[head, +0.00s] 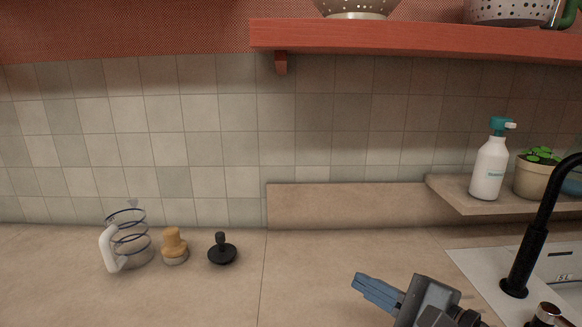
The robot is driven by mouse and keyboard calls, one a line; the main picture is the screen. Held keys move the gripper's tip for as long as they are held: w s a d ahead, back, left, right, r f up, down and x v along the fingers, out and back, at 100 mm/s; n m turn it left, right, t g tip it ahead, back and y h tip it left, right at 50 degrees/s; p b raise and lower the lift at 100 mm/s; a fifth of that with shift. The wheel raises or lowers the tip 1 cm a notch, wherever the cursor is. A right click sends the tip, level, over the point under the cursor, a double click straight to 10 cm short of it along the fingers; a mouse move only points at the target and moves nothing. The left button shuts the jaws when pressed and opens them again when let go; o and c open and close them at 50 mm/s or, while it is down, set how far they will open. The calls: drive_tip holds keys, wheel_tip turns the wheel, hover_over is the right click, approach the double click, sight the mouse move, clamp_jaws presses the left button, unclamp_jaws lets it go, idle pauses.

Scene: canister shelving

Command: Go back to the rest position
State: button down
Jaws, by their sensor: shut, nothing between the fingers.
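My gripper (374,292) shows at the bottom edge of the head view, right of the middle. It is shut and empty, its blue fingers together and pointing up and left. It is over the counter (200,299) and apart from the things on it. Only the end of my arm shows; the rest is cut off by the lower edge.
On the counter at left stand a clear jug with a white handle (108,249), a wooden-topped piece (174,246) and a black knobbed piece (222,250). At right are a black faucet (533,245), a sink and a soap bottle (489,170). A red shelf (420,36) runs above.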

drive_tip(key=s+f+n+h, duration=0.1)
drive_tip(key=s+f+h, duration=0.2)
drive_tip(key=s, duration=0.3)
drive_tip(key=s+f+n+t+h, duration=0.1)
drive_tip(key=s+f+h, duration=0.2)
drive_tip(key=s+f, duration=0.2)
drive_tip(key=s+f+t+h, duration=0.1)
drive_tip(key=s+f+h, duration=0.2)
drive_tip(key=s, duration=0.5)
drive_tip(key=shift+d+f+n+h, duration=0.4)
drive_tip(key=s+d+r+n, duration=0.1)
drive_tip(key=s+d+n, duration=0.3)
drive_tip(key=s+n, duration=0.3)
drive_tip(key=s+d+r+n, duration=0.2)
drive_tip(key=s+d+n, duration=0.2)
drive_tip(key=s+n, duration=0.3)
drive_tip(key=s, duration=0.5)
drive_tip(key=shift+d+n+h, duration=0.3)
drive_tip(key=shift+d+h, duration=0.05)
drive_tip(key=shift+h, duration=0.05)
drive_tip(key=shift+s+f, duration=0.1)
